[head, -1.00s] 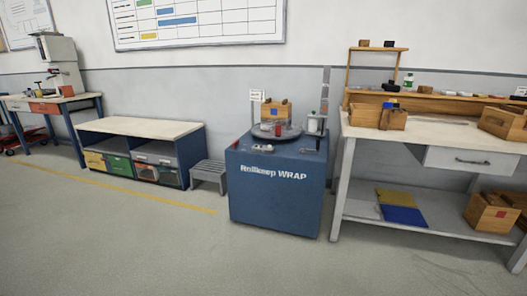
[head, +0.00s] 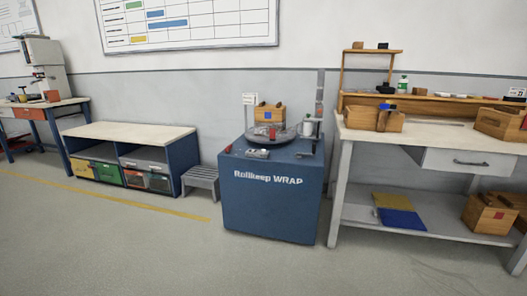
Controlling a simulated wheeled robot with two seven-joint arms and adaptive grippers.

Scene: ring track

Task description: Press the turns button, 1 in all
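The blue wrap machine (head: 270,210), lettered "Rollkeep WRAP", stands on the floor in the middle of the head view. On its top are a round grey turntable (head: 258,138) with a wooden box (head: 269,112) and a small red item (head: 272,132) on it. A small grey control piece (head: 257,154) lies at the front of the top, and a small red part (head: 226,149) sits at the left front edge. I cannot tell which of these is the turns button. A post (head: 320,95) rises at the right. Neither gripper is in view.
A workbench (head: 380,130) with wooden boxes stands close on the machine's right. A grey step stool (head: 202,180) and a low shelf unit (head: 135,130) stand to its left. The floor (head: 150,250) in front is clear, with a yellow line at left.

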